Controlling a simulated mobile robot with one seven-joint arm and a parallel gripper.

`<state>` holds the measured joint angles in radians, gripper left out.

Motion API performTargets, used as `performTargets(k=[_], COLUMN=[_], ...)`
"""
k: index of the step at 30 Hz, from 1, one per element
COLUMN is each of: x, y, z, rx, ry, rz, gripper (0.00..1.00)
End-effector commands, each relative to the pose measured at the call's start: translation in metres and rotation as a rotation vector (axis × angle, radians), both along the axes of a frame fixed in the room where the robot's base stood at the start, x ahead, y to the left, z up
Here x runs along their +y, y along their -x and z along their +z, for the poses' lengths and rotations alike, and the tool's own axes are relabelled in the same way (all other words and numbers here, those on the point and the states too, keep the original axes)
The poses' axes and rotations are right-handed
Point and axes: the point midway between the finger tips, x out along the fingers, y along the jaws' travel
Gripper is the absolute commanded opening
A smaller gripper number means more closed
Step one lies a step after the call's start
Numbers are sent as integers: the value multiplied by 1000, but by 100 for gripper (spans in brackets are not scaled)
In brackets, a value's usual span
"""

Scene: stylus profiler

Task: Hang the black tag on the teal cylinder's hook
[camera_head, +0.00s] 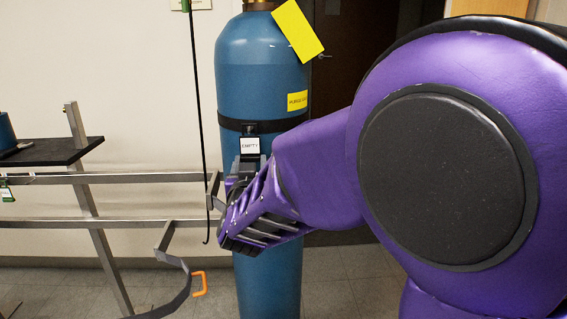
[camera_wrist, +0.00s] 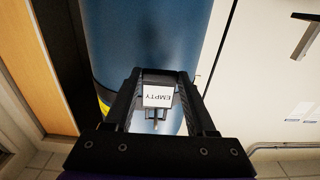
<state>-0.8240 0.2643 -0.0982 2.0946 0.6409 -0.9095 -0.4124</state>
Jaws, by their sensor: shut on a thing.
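The teal cylinder (camera_head: 265,75) stands upright in the middle of the head view and fills the background of the wrist view (camera_wrist: 150,35). A black strap (camera_head: 285,124) goes around it, with a small dark hook piece (camera_head: 250,128) at its front. The black tag, with a white EMPTY label (camera_head: 250,146), is just below that hook piece; in the wrist view the tag (camera_wrist: 158,96) sits between the two fingers. My gripper (camera_wrist: 158,85) is shut on the tag, close to the cylinder's front. Whether the tag touches the hook is unclear.
A yellow tag (camera_head: 298,30) hangs near the cylinder's top. Left are metal rails (camera_head: 130,178), a thin black rod (camera_head: 197,110), a black shelf (camera_head: 50,152) and an orange-handled clip (camera_head: 200,284). My purple arm blocks much of the right side.

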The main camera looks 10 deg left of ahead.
Motion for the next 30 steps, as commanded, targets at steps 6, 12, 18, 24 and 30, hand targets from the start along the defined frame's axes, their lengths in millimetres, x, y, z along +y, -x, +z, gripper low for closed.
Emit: performTargets(k=[6,12,18,24,30], x=[0,0,0,0,0], y=[0,0,0,0,0], z=[-5,-4,-4,-4,-5], rx=[0,0,0,0,0], ry=[0,0,0,0,0], rz=[-1,0,0,0,0], gripper=[0,0,78,91,86])
